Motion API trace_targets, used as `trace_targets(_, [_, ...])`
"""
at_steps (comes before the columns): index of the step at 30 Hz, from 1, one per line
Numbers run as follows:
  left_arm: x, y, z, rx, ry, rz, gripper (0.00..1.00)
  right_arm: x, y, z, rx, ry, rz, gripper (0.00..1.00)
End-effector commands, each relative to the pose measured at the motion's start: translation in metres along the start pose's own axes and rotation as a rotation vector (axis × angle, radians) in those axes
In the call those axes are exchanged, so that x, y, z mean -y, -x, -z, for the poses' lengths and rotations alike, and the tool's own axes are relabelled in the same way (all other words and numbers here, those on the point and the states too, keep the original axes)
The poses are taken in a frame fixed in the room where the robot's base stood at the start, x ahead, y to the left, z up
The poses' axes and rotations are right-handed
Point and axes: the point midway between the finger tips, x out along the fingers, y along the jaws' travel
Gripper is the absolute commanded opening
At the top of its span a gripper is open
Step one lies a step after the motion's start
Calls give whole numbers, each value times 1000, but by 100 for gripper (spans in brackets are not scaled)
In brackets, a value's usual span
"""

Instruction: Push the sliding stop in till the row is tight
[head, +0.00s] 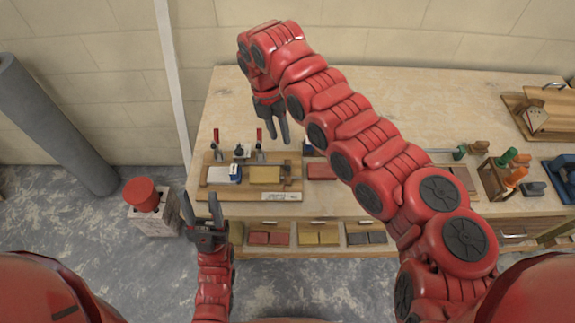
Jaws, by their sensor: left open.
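A wooden fixture board (251,194) lies near the front edge of the bench. On it are a white block with a blue top part (225,174) and a tan block (265,174) side by side; I cannot tell whether they touch. I cannot make out for certain which part is the sliding stop. My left gripper (201,197) is open and empty, in front of the bench and left of the board. My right gripper (279,138) hangs above the bench behind the right part of the board, apart from the blocks; its jaw state is unclear.
Upright clamps with red handles (259,136) stand at the board's back edge. A red block (321,171) lies to its right, partly hidden by my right arm. Bins of coloured blocks (318,234) sit below the bench front.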

Motion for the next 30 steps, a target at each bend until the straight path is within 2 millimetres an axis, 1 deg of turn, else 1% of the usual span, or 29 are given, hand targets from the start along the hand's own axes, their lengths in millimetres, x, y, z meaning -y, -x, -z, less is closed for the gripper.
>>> trace_targets(1, [0,-10,2,0,0,0,50,2,-9,2,-8,0,5,39])
trace_targets(8, [2,-34,6,0,0,0,50,1,-63,2,-6,0,3,39])
trace_targets(9, [2,-38,6,0,0,0,50,2,-74,2,-7,0,4,39])
trace_targets(12, [2,-45,8,0,0,0,50,0,-97,3,-7,0,2,39])
trace_targets(16, [2,-50,8,0,0,0,50,-1,-122,2,-4,0,-1,39])
trace_targets(18, [2,-52,9,0,0,0,50,-1,-131,2,-4,0,-1,39])
trace_targets(21, [3,-53,9,0,0,0,50,-1,-140,0,-1,-3,-2,39])
trace_targets(25, [3,-53,9,0,0,0,50,-2,-144,0,2,-1,-4,39])
trace_targets(30, [3,-53,9,0,0,0,50,-2,-145,0,1,-2,-4,39])
